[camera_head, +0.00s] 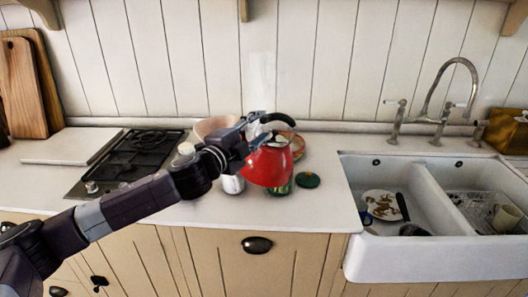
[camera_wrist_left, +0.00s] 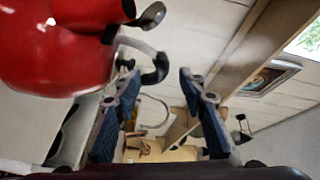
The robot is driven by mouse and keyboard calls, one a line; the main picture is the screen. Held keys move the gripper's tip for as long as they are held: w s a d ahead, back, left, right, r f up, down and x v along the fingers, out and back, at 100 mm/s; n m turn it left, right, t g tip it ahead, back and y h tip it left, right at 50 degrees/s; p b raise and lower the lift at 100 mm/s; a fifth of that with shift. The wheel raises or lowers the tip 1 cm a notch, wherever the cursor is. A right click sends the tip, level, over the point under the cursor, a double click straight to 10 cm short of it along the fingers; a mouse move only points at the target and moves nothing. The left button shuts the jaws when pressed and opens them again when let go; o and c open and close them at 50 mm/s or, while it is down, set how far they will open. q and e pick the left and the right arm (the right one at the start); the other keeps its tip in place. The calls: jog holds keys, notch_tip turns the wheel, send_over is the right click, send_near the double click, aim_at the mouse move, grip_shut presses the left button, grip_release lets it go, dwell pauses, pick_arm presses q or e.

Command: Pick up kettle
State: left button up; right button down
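The red kettle (camera_head: 268,167) with a black handle (camera_head: 284,119) is over the back of the counter, left of the sink. It overlaps a jar (camera_head: 281,190) that shows below it. In the left wrist view the kettle (camera_wrist_left: 60,45) fills the upper left. My left gripper (camera_head: 258,128) is at the kettle's upper left, close to the handle. In the left wrist view its fingers (camera_wrist_left: 160,80) are apart, and the dark handle end (camera_wrist_left: 155,70) shows near the tips. I cannot tell whether they touch it. My right gripper is not in view.
A white jar (camera_head: 233,183), a bowl (camera_head: 213,126) and a green lid (camera_head: 308,180) are close by the kettle. A black hob (camera_head: 128,155) is on the left. The double sink (camera_head: 412,262) with dishes is on the right. The counter's front strip is clear.

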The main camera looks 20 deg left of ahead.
aim_at(268, 119)
pick_arm(q)
jog(key=shift+w+d, duration=0.2)
jog(key=shift+w, duration=0.5)
jog(key=p+x, duration=0.1)
jog(key=x, duration=0.1)
jog(key=p+x, duration=0.1)
jog(key=shift+w+r, duration=0.2)
jog(key=shift+w, duration=0.2)
jog(key=shift+w+d+f, duration=0.1)
jog(key=shift+w+f, duration=0.05)
jog(key=shift+w, duration=0.45)
jog(key=shift+s, duration=0.1)
grip_shut()
